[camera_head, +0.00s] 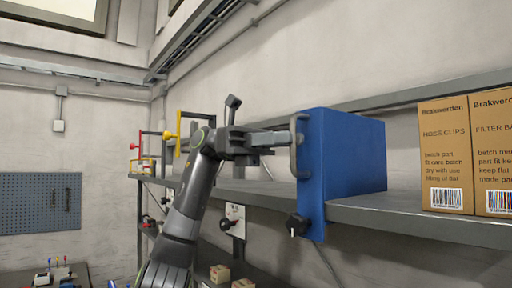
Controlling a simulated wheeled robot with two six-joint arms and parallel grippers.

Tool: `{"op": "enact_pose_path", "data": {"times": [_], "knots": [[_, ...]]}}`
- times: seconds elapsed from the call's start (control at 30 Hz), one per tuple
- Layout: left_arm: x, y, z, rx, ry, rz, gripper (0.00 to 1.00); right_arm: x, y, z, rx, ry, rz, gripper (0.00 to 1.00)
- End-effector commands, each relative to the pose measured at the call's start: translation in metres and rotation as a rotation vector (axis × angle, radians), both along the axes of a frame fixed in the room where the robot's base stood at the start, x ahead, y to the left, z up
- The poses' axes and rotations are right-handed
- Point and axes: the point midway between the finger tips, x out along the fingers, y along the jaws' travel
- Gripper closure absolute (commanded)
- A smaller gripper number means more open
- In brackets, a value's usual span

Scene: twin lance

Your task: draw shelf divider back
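The shelf divider is a blue box-like block (345,155) standing on the grey shelf at right of centre, with a grey bar handle (296,160) on its left face. My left gripper (288,138) reaches in from the left, its fingers pointing right and meeting the upper part of the handle. The fingertips overlap the handle in this view, so whether they are closed around it cannot be told. A black knob (297,225) sits at the block's lower front corner. My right gripper is not in view.
The long grey shelf (420,211) runs along the wall. Two brown cartons (447,155) stand on it to the right, with a gap of bare shelf beside the divider. Red and yellow handled items (147,165) are at the far left end. Small boxes (220,273) lie below.

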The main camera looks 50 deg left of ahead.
Motion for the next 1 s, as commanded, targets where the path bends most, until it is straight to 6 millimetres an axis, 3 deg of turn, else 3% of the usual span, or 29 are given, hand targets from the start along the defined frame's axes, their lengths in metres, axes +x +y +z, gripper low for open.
{"op": "enact_pose_path", "data": {"times": [0.2,0.4,0.6,1.0], "knots": [[-0.005,0.041,0.000,-0.003,0.000,0.002,0.81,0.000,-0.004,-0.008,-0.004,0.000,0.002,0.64],[-0.008,0.066,0.001,-0.002,-0.001,0.001,0.81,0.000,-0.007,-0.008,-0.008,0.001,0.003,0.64],[-0.009,0.077,0.000,0.000,-0.001,-0.001,0.81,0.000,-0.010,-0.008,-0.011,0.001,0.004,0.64],[-0.009,0.078,0.000,0.001,-0.001,-0.001,0.81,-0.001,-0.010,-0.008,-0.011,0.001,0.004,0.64]]}}
